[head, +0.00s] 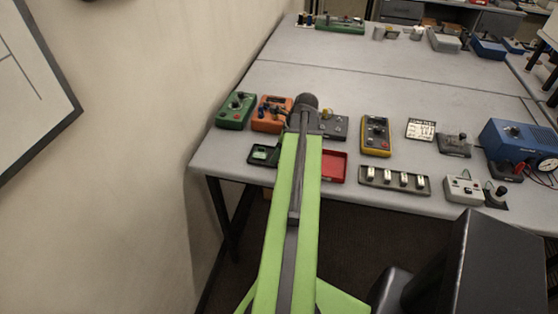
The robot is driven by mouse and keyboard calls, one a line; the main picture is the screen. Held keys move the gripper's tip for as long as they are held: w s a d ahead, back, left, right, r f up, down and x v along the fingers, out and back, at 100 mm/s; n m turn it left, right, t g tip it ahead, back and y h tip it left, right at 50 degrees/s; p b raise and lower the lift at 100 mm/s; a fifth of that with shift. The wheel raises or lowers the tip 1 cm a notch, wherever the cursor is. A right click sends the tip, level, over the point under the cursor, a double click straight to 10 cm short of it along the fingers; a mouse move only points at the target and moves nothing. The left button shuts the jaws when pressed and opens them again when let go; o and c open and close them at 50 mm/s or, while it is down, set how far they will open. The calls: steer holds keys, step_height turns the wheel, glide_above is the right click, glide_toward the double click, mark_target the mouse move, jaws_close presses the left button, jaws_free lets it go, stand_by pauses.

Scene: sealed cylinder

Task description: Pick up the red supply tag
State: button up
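A flat red tray-like piece (333,166) lies near the front edge of the table, just right of my green arm, which hides its left part. I cannot make out a separate red tag on it. A dark tray with a small green piece (263,154) lies left of the arm. My arm reaches over the table's front edge. The dark end of my arm, where my gripper (305,112) is, hangs over the table between an orange box and a grey device. Its fingers cannot be made out, nor anything between them.
A green box (235,110) and an orange box (271,114) stand left of my arm's end. A yellow meter (376,136), a strip with several pale pieces (394,180) and a blue gauge box (518,147) stand to the right. The table's (350,88) middle is clear. A wall bounds the left.

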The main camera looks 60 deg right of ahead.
steer(key=c, duration=1)
